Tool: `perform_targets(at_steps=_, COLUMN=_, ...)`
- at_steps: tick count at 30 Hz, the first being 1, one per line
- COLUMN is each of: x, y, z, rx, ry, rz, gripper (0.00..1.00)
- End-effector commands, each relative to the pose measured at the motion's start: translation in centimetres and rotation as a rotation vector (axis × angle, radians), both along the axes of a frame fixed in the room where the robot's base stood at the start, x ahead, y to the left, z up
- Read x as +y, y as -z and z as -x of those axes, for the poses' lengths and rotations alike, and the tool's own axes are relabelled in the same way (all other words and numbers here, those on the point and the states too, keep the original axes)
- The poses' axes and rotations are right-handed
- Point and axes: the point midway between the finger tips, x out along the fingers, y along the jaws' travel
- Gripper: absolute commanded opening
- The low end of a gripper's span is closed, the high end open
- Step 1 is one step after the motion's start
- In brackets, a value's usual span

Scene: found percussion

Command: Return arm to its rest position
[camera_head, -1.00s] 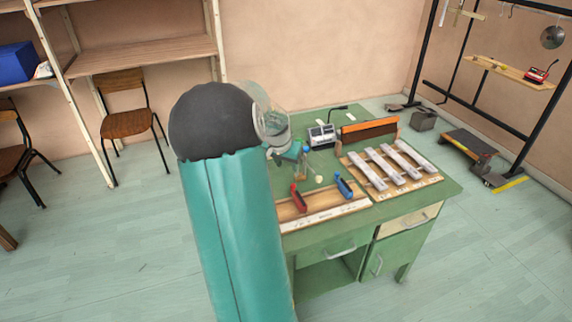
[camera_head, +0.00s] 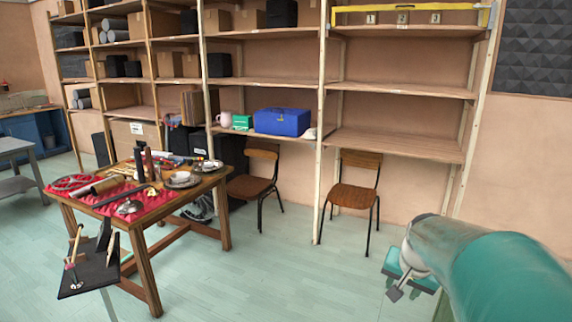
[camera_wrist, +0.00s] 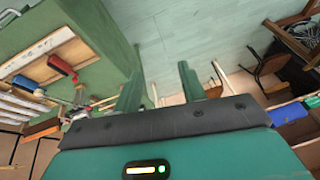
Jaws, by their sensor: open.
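My gripper (camera_wrist: 160,88) shows in the wrist view as two green fingers spread apart, with empty space between them. It is open and holds nothing. In the wrist view it is beside the green workbench (camera_wrist: 110,40), which fills the left side. A red-handled tool (camera_wrist: 62,66) and a blue-handled tool (camera_wrist: 28,86) lie on that bench. In the head view my teal arm reaches in at the lower right, over the floor. The green workbench does not show in the head view.
A wooden table (camera_head: 225,212) with a red cloth and many small items stands at the left. Two chairs (camera_head: 258,184) (camera_head: 354,197) stand before tall shelves (camera_head: 325,60). A blue box (camera_head: 282,121) sits on a shelf. The floor between the table and my arm is clear.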

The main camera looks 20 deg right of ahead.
Motion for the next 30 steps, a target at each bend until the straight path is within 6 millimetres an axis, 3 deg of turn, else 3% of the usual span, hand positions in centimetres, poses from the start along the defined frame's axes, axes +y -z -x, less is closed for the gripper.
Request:
perform_targets(at_steps=1, x=3.2, y=-1.1, z=-0.2, rx=-0.015, ry=-0.078, rz=0.006, gripper=0.41)
perform_targets(at_steps=6, x=12.6, y=-3.1, z=1.1, rx=-0.034, ry=-0.335, rz=0.035, gripper=0.41)
perform_targets(at_steps=12, x=21.9, y=-4.1, z=4.9, rx=-0.05, ry=-0.626, rz=0.103, gripper=0.41)
perform_targets(at_steps=15, x=25.0, y=-4.0, z=7.1, rx=-0.055, ry=-0.743, rz=0.142, gripper=0.41)
perform_targets(at_steps=21, x=27.6, y=-3.6, z=9.4, rx=-0.055, ry=-0.858, rz=0.188, gripper=0.41)
perform_targets(at_steps=28, x=27.7, y=-3.5, z=9.6, rx=-0.054, ry=-0.864, rz=0.19, gripper=0.41)
perform_targets(at_steps=30, x=27.7, y=-3.6, z=9.5, rx=-0.054, ry=-0.864, rz=0.19, gripper=0.36)
